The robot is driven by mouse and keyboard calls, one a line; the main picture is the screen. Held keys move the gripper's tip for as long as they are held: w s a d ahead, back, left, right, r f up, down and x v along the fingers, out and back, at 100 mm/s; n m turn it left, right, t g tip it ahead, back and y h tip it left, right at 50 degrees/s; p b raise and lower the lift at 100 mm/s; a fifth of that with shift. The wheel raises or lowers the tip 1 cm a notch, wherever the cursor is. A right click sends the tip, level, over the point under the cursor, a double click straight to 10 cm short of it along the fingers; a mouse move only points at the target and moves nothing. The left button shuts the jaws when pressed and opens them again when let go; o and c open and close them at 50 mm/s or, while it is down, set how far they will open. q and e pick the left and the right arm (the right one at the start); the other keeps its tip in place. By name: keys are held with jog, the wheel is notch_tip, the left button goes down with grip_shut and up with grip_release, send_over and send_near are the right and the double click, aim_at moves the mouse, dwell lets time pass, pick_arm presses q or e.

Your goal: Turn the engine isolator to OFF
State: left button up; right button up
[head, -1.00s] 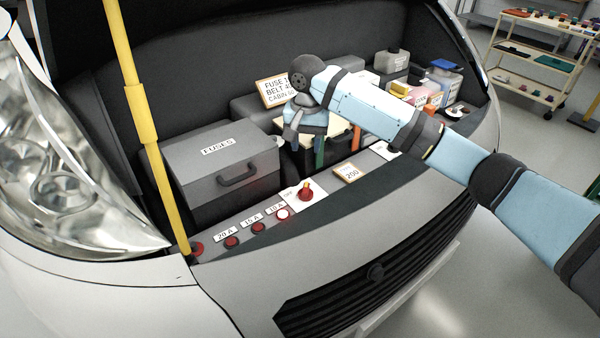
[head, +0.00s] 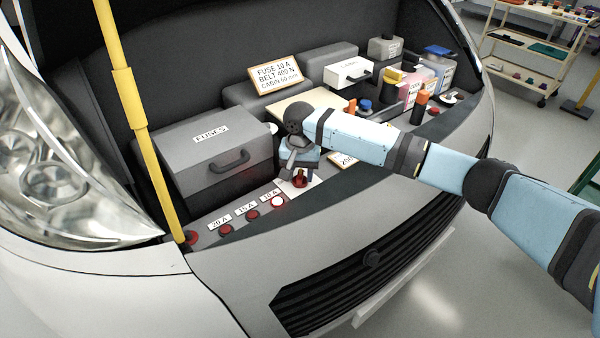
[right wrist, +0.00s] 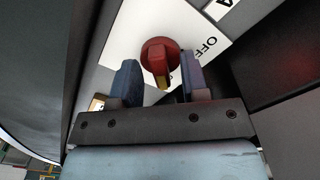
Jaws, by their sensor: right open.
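The engine isolator is a red rotary knob (head: 301,178) on a white plate (head: 287,190) at the front ledge of the engine bay. In the right wrist view the red knob (right wrist: 160,62) shows a yellow mark on its grip, and the word OFF stands on the plate (right wrist: 206,46) to its upper right. My right gripper (head: 300,172) is directly over the knob. Its two blue fingers (right wrist: 160,80) are open, one on each side of the knob, with gaps visible. Whether the fingertips reach down around the grip I cannot tell. My left gripper is not in view.
A grey FUSES box (head: 215,155) stands left of the knob. Red buttons with amp labels (head: 252,215) line the ledge to the left. A yellow prop (head: 135,115) rises at far left. Bottles (head: 420,85) and a white box (head: 348,73) stand behind right.

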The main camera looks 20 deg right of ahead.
grip_shut()
jog(key=shift+r, duration=0.1)
